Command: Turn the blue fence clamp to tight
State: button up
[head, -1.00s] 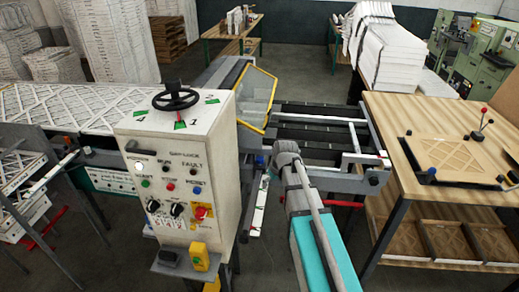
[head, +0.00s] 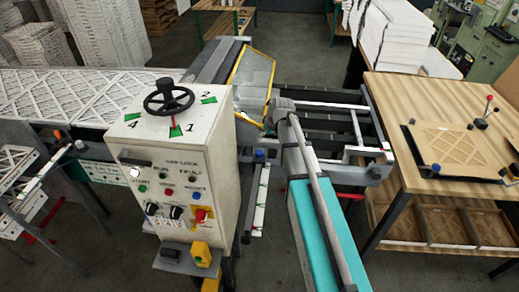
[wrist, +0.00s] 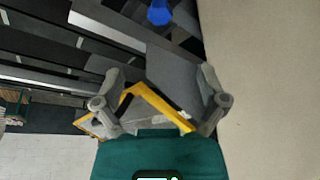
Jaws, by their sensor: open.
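The blue fence clamp looks to be the small blue knob (head: 260,153) on the grey machine frame, just right of the white control cabinet. In the wrist view a blue knob (wrist: 159,12) shows at the top edge, partly cut off, beyond my fingertips. My gripper (wrist: 162,80) is open and empty in the wrist view, its two grey fingers apart and not touching the knob. In the head view my gripper (head: 281,108) is above and slightly right of the knob, and its fingers are hard to make out. The knob's tight or loose marking is not readable.
The control cabinet (head: 165,150) with its black handwheel (head: 168,97) stands close on the left. A yellow-framed guard (head: 252,82) is behind my gripper. Grey rails (head: 335,125) extend right towards a wooden table (head: 425,100).

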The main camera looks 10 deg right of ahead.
aim_at(259, 152)
jog(key=shift+f, duration=0.15)
jog(key=b+x, duration=1.2)
jog(key=x, duration=0.1)
jog(key=shift+a+f+b, duration=0.1)
jog(key=shift+f+b, duration=0.1)
jog(key=shift+b, duration=0.2)
dwell(0.5)
dwell(0.3)
jog(key=c, duration=1.1)
jog(key=shift+c, duration=0.2)
